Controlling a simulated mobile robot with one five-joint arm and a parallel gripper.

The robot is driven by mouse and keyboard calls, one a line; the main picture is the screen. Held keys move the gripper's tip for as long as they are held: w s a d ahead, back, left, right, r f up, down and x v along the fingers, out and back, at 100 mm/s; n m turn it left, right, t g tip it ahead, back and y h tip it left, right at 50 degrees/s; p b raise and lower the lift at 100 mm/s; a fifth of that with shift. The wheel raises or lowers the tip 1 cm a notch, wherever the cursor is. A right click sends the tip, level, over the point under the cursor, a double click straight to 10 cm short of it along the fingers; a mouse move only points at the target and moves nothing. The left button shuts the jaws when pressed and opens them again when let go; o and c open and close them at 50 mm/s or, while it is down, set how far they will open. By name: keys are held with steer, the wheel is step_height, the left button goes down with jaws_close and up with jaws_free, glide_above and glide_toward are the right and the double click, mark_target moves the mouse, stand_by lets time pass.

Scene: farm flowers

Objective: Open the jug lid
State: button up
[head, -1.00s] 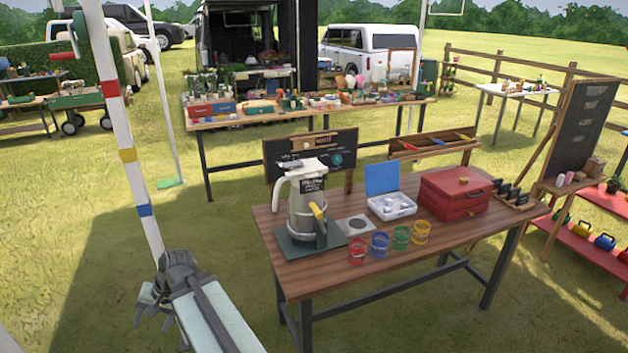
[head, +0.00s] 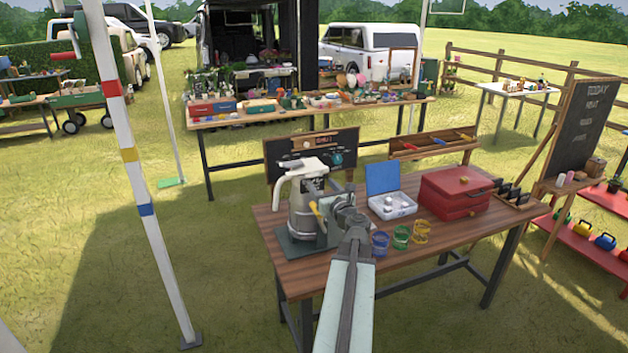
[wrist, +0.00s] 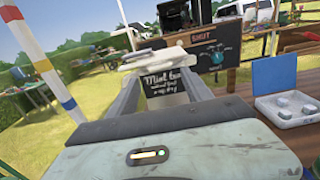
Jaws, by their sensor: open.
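The jug (head: 299,212) is grey with a white top and handle and stands on a dark green base (head: 290,244) at the table's left end. Its white lid (head: 308,166) looks closed. My gripper (head: 338,207) is in front of the jug's right side, below the lid, and hides part of its body and yellow lever (head: 315,212). In the wrist view the open fingers point at the jug's dark label (wrist: 166,87), with the white top (wrist: 152,58) just beyond. I cannot tell whether a finger touches the jug.
A board (wrist: 213,52) behind the jug reads "SHUT". On the wooden table (head: 330,268) are a white case with a raised blue lid (head: 392,206), a red box (head: 455,192) and coloured cups (head: 401,237). A striped post (head: 128,155) stands left. Grass is clear between post and table.

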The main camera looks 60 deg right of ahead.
mark_target(312, 176)
steer(key=x, duration=0.6)
steer(key=shift+w+d, duration=0.25)
steer(key=shift+w, duration=0.05)
steer(key=shift+a, duration=0.1)
jaws_close()
stand_by(0.8)
steer(key=shift+a, duration=0.55)
steer(key=shift+d, duration=0.3)
steer(key=shift+w+r+p, duration=0.15)
steer(key=shift+w+p, duration=0.05)
steer(key=shift+p, duration=0.15)
steer(key=shift+d, duration=0.2)
